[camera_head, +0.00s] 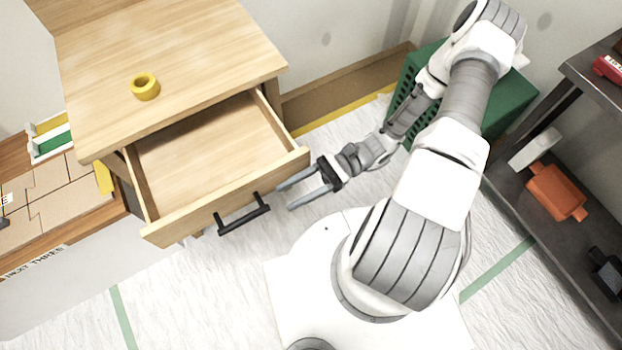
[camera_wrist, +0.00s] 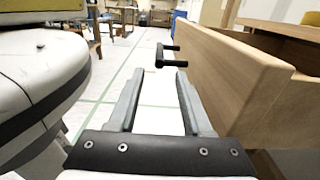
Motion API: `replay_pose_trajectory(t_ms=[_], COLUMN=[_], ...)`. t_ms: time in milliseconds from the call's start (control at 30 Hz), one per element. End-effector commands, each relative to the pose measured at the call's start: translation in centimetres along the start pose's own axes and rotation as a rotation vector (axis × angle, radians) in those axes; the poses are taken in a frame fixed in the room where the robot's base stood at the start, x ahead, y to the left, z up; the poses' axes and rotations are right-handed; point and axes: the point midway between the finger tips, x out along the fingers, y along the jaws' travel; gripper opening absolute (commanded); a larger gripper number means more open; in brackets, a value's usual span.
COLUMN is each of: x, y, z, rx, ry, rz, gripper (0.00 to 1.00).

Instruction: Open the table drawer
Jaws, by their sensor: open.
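The wooden table (camera_head: 180,45) stands at the upper left in the head view. Its drawer (camera_head: 215,150) is pulled well out and looks empty inside. The black bar handle (camera_head: 242,214) is on the drawer front; it also shows in the wrist view (camera_wrist: 167,56). My gripper (camera_head: 284,195) is open and empty, just right of the handle and beside the right end of the drawer front. In the wrist view the open fingers (camera_wrist: 158,98) point along the drawer front (camera_wrist: 235,75), with the handle ahead of the tips and apart from them.
A yellow tape roll (camera_head: 145,87) lies on the tabletop. A green crate (camera_head: 420,75) stands behind my arm. A dark shelf (camera_head: 560,190) with an orange item (camera_head: 557,191) is at the right. A workbench (camera_head: 60,220) is at the left. Covered floor (camera_head: 200,300) in front of the drawer is clear.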

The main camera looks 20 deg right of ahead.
Motion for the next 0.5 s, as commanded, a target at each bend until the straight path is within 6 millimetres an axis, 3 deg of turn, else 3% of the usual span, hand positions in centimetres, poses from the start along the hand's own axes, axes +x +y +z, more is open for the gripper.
replay_pose_trajectory(t_ms=[200,500], x=[-3.5,-4.5], y=[0.0,0.0], z=[0.0,0.0], rx=[0.000,0.000], ry=[0.002,0.000], rz=[-0.002,0.000], gripper=[0.49,0.49])
